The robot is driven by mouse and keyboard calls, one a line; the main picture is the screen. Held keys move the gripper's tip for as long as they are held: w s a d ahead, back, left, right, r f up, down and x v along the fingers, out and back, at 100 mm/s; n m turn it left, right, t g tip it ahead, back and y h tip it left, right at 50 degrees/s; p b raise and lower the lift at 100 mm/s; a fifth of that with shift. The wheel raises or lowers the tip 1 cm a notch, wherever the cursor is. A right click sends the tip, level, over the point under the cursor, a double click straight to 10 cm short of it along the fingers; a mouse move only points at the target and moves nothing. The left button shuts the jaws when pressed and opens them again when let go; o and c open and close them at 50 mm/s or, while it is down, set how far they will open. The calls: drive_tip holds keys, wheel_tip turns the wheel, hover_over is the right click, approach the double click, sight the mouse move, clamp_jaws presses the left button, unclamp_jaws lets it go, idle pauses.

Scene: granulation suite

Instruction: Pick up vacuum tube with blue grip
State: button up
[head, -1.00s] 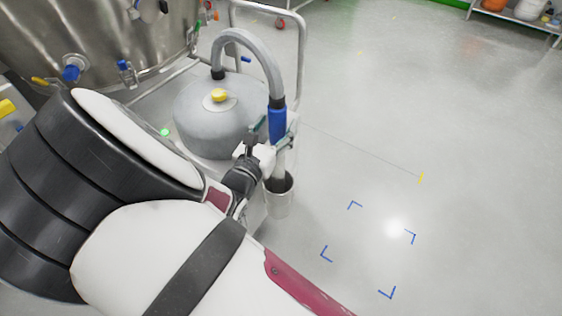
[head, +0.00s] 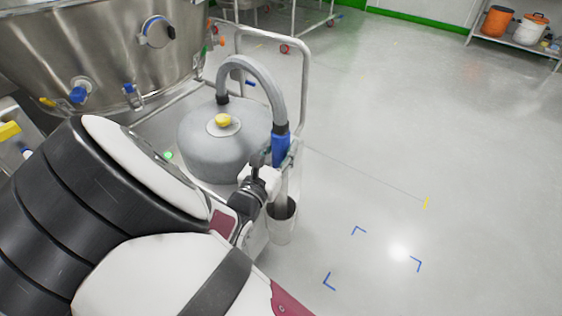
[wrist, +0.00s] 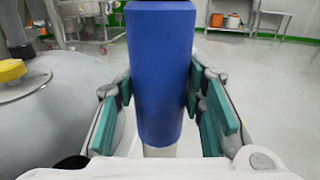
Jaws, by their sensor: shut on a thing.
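The vacuum tube is a grey hose (head: 262,80) that arches from the grey rounded vacuum unit and comes down to a blue grip (head: 281,150). Below the grip a pale tube end runs down into a grey cup-like holder (head: 281,226). My gripper (head: 272,160) is at the grip's lower part. In the wrist view the blue grip (wrist: 161,75) stands upright between the green-padded fingers of my gripper (wrist: 162,110), which are shut on it. The tube's lower tip is hidden inside the holder.
The vacuum unit (head: 215,150) with a yellow knob stands on a cart with a tubular rail (head: 301,70) behind the hose. A large steel vessel (head: 100,45) is at upper left. Floor at right is open, with blue corner marks (head: 358,230). A shelf (head: 510,45) stands far right.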

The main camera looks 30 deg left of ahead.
wheel_tip(320, 180, up, 17)
drive_tip(key=p, duration=0.5)
drive_tip(key=shift+r, duration=0.15)
wheel_tip(320, 180, up, 3)
drive_tip(key=shift+f+p, duration=0.1)
drive_tip(key=shift+p, duration=1.05)
drive_tip(key=shift+d, duration=0.1)
